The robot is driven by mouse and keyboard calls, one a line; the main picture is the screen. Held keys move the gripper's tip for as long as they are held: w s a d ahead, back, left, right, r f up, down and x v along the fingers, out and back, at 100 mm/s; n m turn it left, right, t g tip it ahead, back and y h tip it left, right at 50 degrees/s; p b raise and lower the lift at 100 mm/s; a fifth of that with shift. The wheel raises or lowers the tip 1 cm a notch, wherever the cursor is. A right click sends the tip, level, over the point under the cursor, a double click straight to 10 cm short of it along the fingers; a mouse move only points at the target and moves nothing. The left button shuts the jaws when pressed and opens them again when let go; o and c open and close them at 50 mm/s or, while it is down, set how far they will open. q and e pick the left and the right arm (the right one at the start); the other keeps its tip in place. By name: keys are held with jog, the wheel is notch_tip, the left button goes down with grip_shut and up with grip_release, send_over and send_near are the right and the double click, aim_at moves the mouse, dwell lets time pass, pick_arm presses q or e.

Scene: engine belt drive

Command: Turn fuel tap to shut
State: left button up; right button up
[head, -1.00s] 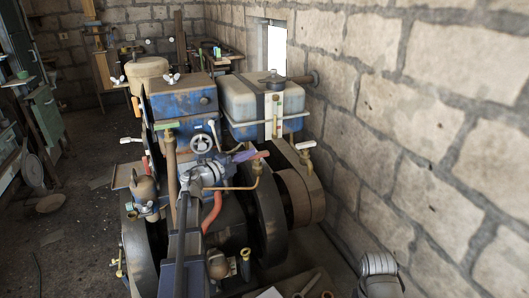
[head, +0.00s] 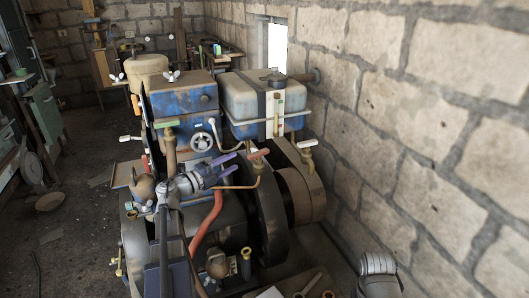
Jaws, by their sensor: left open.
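A tap with a red handle (head: 259,154) sits on a thin copper pipe (head: 240,186) in front of the fuel tank (head: 262,100). I take it for the fuel tap; its handle lies roughly crosswise, slightly tilted. My left gripper (head: 236,163) is open, with its purple-blue fingers spread just left of the red handle. They look empty and apart from the handle. A green-handled tap (head: 166,124) stands to the left. My right gripper is not in view.
The blue engine block (head: 181,97), a small handwheel (head: 202,142) and a red hose (head: 208,226) crowd close around my left arm. Dark flywheels and a belt pulley (head: 302,195) lie right of the tap. The stone wall (head: 430,120) bounds the right side.

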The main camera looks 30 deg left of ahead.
pick_arm(q)
jog(key=shift+a, duration=0.15)
jog(key=shift+w, duration=0.1)
jog(key=v, duration=0.7)
jog(key=shift+s, duration=0.4)
jog(key=shift+w, duration=0.1)
